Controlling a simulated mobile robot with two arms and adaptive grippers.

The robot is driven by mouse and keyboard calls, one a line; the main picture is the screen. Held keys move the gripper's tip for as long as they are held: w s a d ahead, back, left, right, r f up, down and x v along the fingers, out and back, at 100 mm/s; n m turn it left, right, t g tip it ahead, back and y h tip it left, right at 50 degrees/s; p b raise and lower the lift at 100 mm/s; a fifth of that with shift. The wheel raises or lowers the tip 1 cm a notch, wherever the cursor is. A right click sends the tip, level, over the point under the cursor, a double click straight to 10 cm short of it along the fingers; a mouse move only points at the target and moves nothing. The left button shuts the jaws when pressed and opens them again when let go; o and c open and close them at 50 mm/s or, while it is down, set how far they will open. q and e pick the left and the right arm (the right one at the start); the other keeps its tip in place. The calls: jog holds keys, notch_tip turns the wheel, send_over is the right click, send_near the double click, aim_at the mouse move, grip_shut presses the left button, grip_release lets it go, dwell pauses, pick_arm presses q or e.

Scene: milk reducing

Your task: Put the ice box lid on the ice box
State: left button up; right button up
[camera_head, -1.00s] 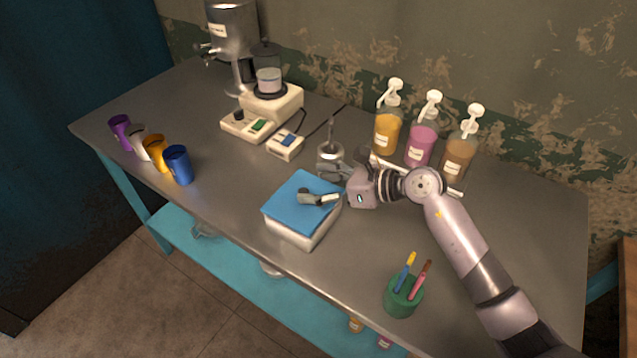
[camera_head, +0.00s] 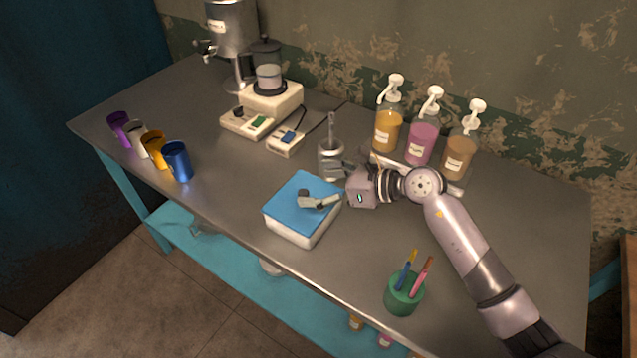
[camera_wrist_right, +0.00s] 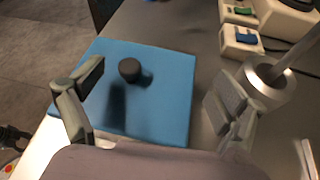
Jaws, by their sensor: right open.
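The blue square ice box lid (camera_head: 300,190) lies on top of the white ice box (camera_head: 291,233) near the table's front edge. Its dark round knob (camera_wrist_right: 130,69) shows in the right wrist view. My right gripper (camera_head: 328,185) is open over the right part of the lid. In the wrist view its fingers (camera_wrist_right: 155,98) are wide apart, one over the lid (camera_wrist_right: 165,100) and one beyond its right edge. The knob lies ahead of the fingers and is not gripped. The near finger hides part of the lid in the head view. My left gripper is not in view.
A metal cup (camera_head: 331,158) with a rod stands close behind my right gripper. Pump bottles (camera_head: 421,142) stand behind the arm. A green pen holder (camera_head: 404,296) is at the front right. The table left of the box is clear up to several coloured cups (camera_head: 177,164).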

jog(key=shift+r, duration=0.15)
jog(key=shift+r+p, duration=0.3)
jog(key=shift+p, duration=0.1)
jog(key=shift+r+p, duration=0.35)
jog(key=shift+r, duration=0.05)
jog(key=b+v, duration=0.3)
jog(key=v, duration=0.9)
jog(key=shift+f, duration=0.2)
